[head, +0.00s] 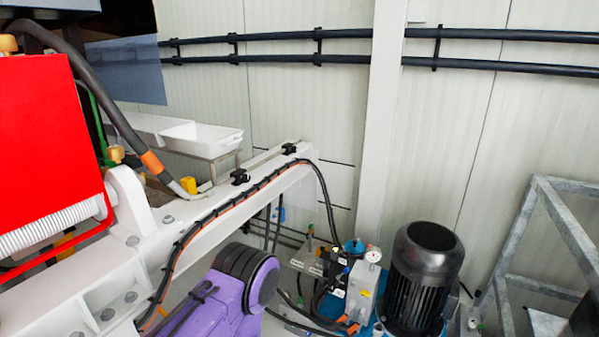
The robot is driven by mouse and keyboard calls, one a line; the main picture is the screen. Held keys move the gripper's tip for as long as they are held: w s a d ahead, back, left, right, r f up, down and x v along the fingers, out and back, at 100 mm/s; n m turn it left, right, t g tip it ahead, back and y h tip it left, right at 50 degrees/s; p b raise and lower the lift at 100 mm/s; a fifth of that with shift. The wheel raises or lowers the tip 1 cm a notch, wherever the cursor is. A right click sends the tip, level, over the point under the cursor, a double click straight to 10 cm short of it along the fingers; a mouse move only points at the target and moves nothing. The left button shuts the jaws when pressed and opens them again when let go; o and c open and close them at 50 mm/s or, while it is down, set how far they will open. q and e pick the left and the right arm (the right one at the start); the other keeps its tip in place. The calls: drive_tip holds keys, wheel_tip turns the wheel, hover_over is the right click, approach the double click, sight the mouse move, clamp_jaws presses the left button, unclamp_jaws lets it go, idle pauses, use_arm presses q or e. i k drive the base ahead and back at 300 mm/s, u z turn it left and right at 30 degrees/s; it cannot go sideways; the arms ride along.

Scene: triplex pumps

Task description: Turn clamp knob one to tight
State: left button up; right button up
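Two small black fittings stand on top of the white beam in the head view: a nearer one (239,177) and a farther one (289,149). They are too small to tell whether either is clamp knob one, or whether a knob is tight or loose. No gripper shows in the head view.
The white beam (205,218) carries a black and orange cable. A red panel (50,130) stands at left. A dark ribbed motor (424,275), a pressure gauge (373,254) and a grey metal frame (570,235) stand at right. Black pipes (280,36) cross the wall.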

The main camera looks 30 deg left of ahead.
sight(245, 178)
drive_tip(key=i, duration=0.9)
drive_tip(key=u, duration=0.25)
